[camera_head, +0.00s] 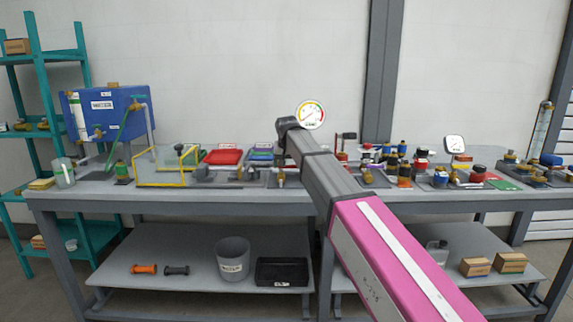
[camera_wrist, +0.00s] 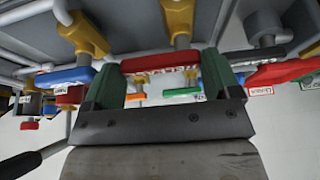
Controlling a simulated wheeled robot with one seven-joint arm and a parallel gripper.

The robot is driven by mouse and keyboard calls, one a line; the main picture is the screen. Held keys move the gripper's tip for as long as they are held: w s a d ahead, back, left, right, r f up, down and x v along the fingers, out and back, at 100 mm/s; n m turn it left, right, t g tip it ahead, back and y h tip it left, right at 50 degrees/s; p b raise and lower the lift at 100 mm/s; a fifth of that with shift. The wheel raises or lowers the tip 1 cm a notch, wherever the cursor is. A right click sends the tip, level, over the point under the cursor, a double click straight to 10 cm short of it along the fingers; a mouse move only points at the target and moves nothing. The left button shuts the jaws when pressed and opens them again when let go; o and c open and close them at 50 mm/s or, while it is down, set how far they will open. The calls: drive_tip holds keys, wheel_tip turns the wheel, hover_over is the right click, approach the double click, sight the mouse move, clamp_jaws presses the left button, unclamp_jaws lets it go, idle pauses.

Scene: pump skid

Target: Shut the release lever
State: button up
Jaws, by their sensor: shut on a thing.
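In the wrist view, my gripper (camera_wrist: 161,70) has its two green fingers on either side of a red lever (camera_wrist: 160,62) with lettering on it. It is shut on this lever, which I take to be the release lever. The lever lies across the gap between the fingers, below a grey stem and a yellow valve body (camera_wrist: 180,16). In the head view, my arm reaches over the bench, and its own links hide the gripper and the lever.
In the wrist view, a blue handle (camera_wrist: 66,76) is close on the left and another red handle (camera_wrist: 284,71) close on the right. In the head view, a round gauge (camera_head: 311,114) stands behind my arm. Several small valves crowd the bench (camera_head: 110,197) to the right.

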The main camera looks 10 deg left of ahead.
drive_tip(key=o, duration=0.8)
drive_tip(key=shift+r, duration=0.15)
drive_tip(key=v, duration=1)
drive_tip(key=shift+s+r, duration=0.25)
drive_tip(key=shift+s, duration=0.1)
